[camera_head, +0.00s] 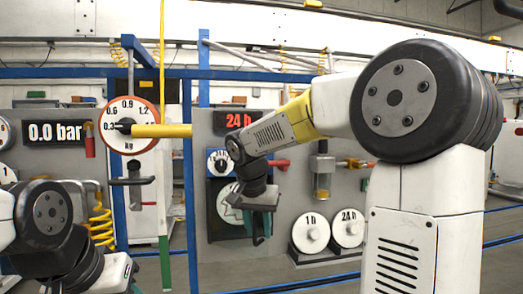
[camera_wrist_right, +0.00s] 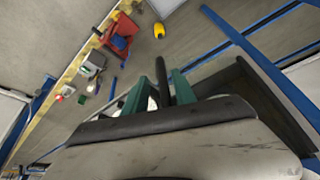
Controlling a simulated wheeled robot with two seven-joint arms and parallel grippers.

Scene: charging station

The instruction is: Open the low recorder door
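The low recorder (camera_head: 227,206) is a dark, square-framed unit with a round white dial, on the grey panel below a similar upper recorder (camera_head: 219,162). My right gripper (camera_head: 257,228) is in front of the panel, just right of the low recorder, with its teal fingers pointing down. In the right wrist view, the fingers (camera_wrist_right: 162,90) stand apart with a dark rod (camera_wrist_right: 162,82) between them. I cannot tell whether the rod is the door's handle or whether the fingers touch it. My left gripper (camera_head: 125,275) is low at the left, partly cut off by the frame edge.
A red-rimmed gauge (camera_head: 133,112) with a yellow bar (camera_head: 161,131) stands left of the recorders. Blue posts (camera_head: 190,200) stand close to the recorders' left.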

